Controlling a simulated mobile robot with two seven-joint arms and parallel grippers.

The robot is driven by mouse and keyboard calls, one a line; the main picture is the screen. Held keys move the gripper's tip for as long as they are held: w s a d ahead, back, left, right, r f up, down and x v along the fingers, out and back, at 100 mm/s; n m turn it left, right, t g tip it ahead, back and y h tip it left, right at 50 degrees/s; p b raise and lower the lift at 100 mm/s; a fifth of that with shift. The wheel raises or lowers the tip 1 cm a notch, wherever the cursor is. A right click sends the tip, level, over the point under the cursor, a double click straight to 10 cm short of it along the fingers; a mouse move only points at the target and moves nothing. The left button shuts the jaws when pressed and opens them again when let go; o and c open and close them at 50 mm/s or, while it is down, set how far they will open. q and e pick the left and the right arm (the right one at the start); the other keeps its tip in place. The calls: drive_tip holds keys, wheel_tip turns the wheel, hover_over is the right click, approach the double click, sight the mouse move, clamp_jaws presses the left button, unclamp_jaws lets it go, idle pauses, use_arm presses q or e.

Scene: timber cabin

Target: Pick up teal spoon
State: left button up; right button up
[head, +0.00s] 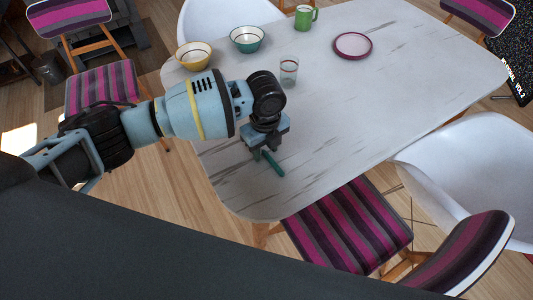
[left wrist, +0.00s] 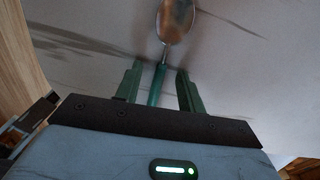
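The teal spoon (left wrist: 157,84) lies on the pale table, with a shiny metal bowl at the top of the left wrist view and a teal handle. Its handle end also shows in the head view (head: 275,166), beneath my left gripper (head: 263,156); the rest is hidden there. In the left wrist view my left gripper (left wrist: 159,68) is open, with one green finger on each side of the handle. A gap shows on both sides of the handle. I cannot tell the exact height of the fingertips over the table. My right gripper is not in view.
The table (head: 340,110) also holds a clear glass (head: 289,72), a yellow bowl (head: 193,57), a teal bowl (head: 247,41), a green mug (head: 305,18) and a magenta-rimmed plate (head: 353,45). Striped chairs (head: 350,228) and white chairs (head: 465,160) stand around it. The table's right half is mostly clear.

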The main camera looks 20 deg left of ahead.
sight(264, 155)
use_arm(q)
clamp_jaws()
drive_tip(key=shift+r, duration=0.1)
drive_tip(key=shift+r, duration=0.5)
drive_tip(key=shift+s+a+r, duration=0.1)
drive_tip(key=shift+s+r, duration=0.1)
drive_tip(key=shift+r, duration=0.45)
drive_tip(key=shift+s+r, duration=0.2)
drive_tip(key=shift+r, duration=0.4)
drive_tip(key=s+a, duration=0.1)
drive_tip(key=s, duration=0.4)
drive_tip(key=s+a+r+p, duration=0.1)
drive_tip(key=s, duration=0.4)
drive_tip(key=s+a, duration=0.1)
drive_tip(key=s, duration=0.4)
drive_tip(key=shift+a+r+p, duration=0.1)
drive_tip(key=shift+r+p, duration=0.05)
drive_tip(key=shift+p, duration=0.2)
